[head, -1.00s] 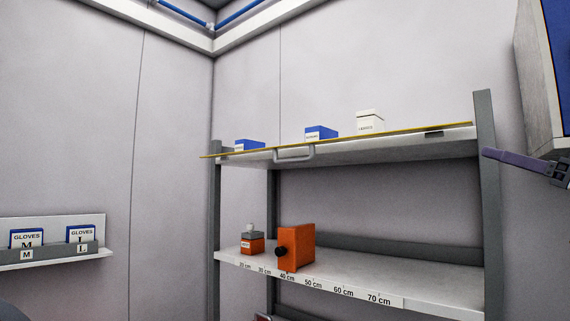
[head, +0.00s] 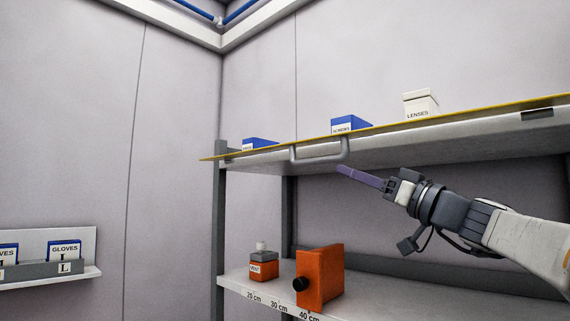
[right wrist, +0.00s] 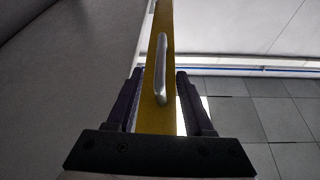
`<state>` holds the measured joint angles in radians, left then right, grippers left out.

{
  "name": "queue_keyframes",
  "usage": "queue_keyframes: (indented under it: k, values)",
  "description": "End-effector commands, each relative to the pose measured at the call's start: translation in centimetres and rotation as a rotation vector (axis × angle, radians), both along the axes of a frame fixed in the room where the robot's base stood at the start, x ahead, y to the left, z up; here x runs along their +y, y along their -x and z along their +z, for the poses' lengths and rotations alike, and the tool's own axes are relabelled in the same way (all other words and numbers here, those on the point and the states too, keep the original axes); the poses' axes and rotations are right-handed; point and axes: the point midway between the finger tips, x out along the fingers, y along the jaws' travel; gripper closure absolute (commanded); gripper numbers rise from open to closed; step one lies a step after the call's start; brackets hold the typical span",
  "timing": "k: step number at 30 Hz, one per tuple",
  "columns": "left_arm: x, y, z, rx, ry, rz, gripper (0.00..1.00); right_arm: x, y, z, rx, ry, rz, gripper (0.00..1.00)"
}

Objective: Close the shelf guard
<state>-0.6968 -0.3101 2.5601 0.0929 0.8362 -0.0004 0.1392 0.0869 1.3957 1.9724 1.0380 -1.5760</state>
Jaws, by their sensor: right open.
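The shelf guard (head: 450,122) is a long yellow-edged panel seen nearly edge-on along the front of the upper shelf. Its grey bar handle (head: 320,160) sticks out below the yellow edge. My right gripper (head: 345,170) has purple fingers pointing left, close to the handle's right end. In the right wrist view the yellow guard (right wrist: 152,120) and its handle (right wrist: 161,70) show between the two spread fingers (right wrist: 160,78), with no visible grip on them. My left gripper is not in view.
Blue boxes (head: 350,124) and a white lenses box (head: 420,104) stand on the upper shelf. An orange block (head: 320,276) and a small orange container (head: 263,268) stand on the lower shelf. A glove rack (head: 40,268) hangs on the left wall.

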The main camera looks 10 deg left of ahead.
Motion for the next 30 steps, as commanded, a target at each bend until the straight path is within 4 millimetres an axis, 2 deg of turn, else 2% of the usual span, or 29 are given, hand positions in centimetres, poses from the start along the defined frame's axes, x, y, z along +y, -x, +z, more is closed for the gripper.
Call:
queue_keyframes:
  k: [5,12,18,30]
  values:
    - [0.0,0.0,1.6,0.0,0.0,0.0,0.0,1.7,-1.2,1.2,0.002,-0.001,0.006,0.48]
    - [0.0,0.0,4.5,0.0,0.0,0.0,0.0,5.0,-3.9,3.0,0.003,-0.001,0.007,0.48]
    - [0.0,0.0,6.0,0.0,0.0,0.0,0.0,6.9,-5.5,3.9,0.001,-0.001,0.004,0.48]
    - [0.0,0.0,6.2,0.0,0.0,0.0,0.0,7.5,-6.0,3.9,0.0,0.0,0.001,0.48]
